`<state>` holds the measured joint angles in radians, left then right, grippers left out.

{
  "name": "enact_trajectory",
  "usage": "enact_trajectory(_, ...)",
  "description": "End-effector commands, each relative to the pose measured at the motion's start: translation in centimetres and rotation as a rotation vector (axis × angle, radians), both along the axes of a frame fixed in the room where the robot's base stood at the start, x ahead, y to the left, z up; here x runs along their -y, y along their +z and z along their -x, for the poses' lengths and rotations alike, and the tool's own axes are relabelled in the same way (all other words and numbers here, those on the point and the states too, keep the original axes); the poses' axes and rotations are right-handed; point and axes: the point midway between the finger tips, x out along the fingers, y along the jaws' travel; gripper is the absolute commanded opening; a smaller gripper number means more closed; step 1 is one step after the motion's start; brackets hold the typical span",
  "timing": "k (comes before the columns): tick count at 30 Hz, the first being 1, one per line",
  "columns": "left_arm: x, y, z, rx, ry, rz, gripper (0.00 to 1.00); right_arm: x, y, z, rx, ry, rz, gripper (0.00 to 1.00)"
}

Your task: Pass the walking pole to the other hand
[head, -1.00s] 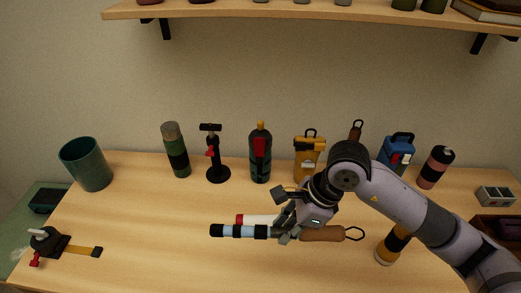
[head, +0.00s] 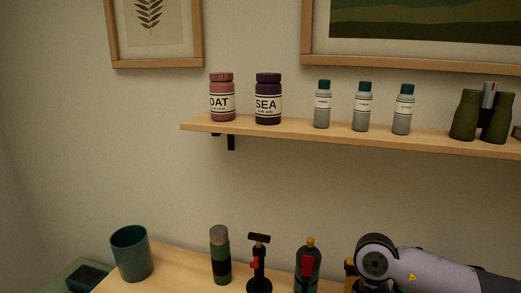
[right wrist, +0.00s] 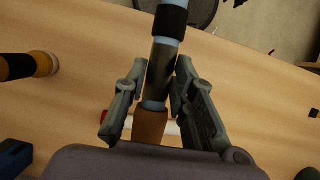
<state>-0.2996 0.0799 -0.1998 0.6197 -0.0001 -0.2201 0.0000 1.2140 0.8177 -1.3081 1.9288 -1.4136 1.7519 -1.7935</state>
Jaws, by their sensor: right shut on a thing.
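The walking pole (right wrist: 165,42) shows in the right wrist view, with a light blue shaft, black bands and a brown grip (right wrist: 150,124). My right gripper (right wrist: 161,68) is shut on the shaft, just beyond the brown grip, with a finger on each side. The pole is over the wooden table; its far end runs out of the top of the view. In the head view only my right arm's upper part shows at the lower right; its gripper and the pole are below the frame. My left gripper is in neither current view.
A teal cup (head: 132,255), a green flask (head: 220,257), a black stand (head: 259,266) and a dark bottle (head: 308,268) line the table's back. A shelf (head: 340,140) with jars, bottles and binoculars (head: 481,115) is above. An orange-and-black bottle (right wrist: 30,66) stands near my right gripper.

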Motion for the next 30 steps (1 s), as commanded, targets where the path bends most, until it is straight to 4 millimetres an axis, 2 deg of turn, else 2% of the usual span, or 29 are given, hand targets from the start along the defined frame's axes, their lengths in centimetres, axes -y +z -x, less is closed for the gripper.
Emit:
enact_trajectory(6, 0.0, 0.0, 0.0, 0.000, 0.000, 0.000, 0.40, 1.6, 1.1, -0.1, 0.003, 0.196, 0.000, 0.00)
enact_trajectory(17, 0.0, 0.0, 0.0, 0.000, 0.000, 0.000, 0.40, 1.5, 1.9, -0.3, 0.003, 0.232, -0.003, 0.00)
enact_trajectory(23, 0.0, 0.0, 0.0, 0.000, 0.000, 0.000, 0.40, -0.6, 5.3, -1.8, 0.008, 0.257, -0.005, 0.00)
enact_trajectory(30, 0.0, 0.0, 0.0, 0.000, -0.001, 0.000, 0.40, -3.9, 11.3, -4.1, 0.005, 0.297, -0.004, 0.00)
